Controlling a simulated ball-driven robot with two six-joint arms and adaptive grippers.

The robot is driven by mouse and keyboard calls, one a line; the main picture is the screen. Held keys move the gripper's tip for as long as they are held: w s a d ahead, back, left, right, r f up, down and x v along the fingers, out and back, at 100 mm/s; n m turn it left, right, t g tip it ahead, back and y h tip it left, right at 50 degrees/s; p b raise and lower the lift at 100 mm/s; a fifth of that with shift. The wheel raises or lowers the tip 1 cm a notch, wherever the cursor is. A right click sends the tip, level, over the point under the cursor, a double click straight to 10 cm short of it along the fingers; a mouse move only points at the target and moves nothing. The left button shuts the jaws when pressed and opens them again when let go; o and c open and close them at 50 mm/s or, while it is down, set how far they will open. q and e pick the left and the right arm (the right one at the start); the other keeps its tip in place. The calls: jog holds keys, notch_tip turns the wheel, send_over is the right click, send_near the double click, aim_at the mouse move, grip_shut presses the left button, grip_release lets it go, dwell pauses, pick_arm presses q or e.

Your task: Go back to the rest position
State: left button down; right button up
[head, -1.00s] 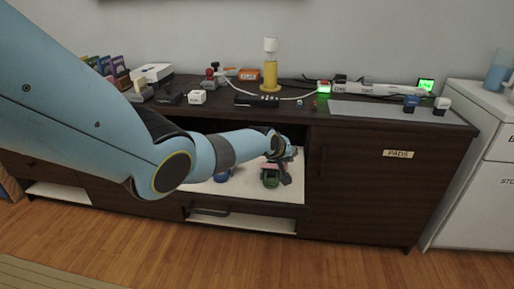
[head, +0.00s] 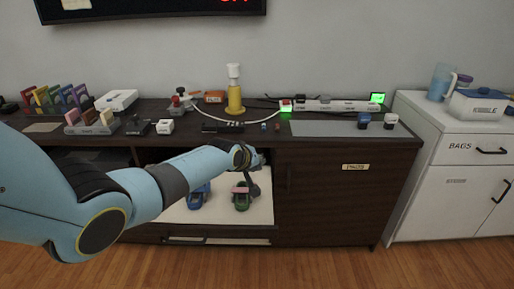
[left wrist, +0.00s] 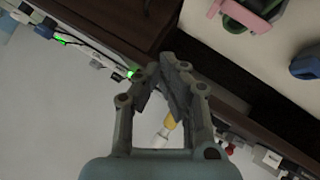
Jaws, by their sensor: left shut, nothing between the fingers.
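My left arm reaches in from the left in the head view, over the open white-lined drawer (head: 172,211) in the dark cabinet. My left gripper (head: 254,189) is at the pink and green toy car (head: 240,200) and partly overlaps it in the picture; I cannot tell whether they touch. In the left wrist view the gripper (left wrist: 160,72) has its fingertips together with nothing between them. The pink and green car (left wrist: 248,16) shows at the upper right there, apart from the fingers. My right gripper is in neither view.
A blue toy car (head: 198,194) also lies in the drawer. The cabinet top carries a yellow lamp (head: 235,99), a power strip (head: 335,106), a grey mat (head: 322,128) and small items. A white cabinet (head: 440,190) stands at the right. Wood floor is clear in front.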

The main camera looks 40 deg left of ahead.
pick_arm(q)
jog(key=s+d+f+m+g, duration=0.1)
jog(key=s+d+f+g, duration=0.1)
jog(key=s+f, duration=0.95)
jog(key=s+d+f+g, duration=0.3)
jog(key=s+f, duration=0.6)
jog(key=s, duration=0.6)
jog(key=s+d+f+m+g, duration=0.1)
jog(key=s+f+m, duration=0.2)
jog(key=s, duration=0.8)
jog(key=s+d+f+m+g+b, duration=0.1)
jog(key=s+f, duration=0.4)
jog(key=s, duration=0.7)
jog(key=s+d+f+m+g, duration=0.1)
jog(key=s+f+m+g, duration=0.1)
jog(key=s, duration=0.9)
jog(key=f+m, duration=0.1)
jog(key=m, duration=0.1)
jog(key=shift+s+d+f+m+h, duration=0.2)
jog(key=shift+s+f+m+h, duration=0.1)
jog(key=shift+f, duration=0.1)
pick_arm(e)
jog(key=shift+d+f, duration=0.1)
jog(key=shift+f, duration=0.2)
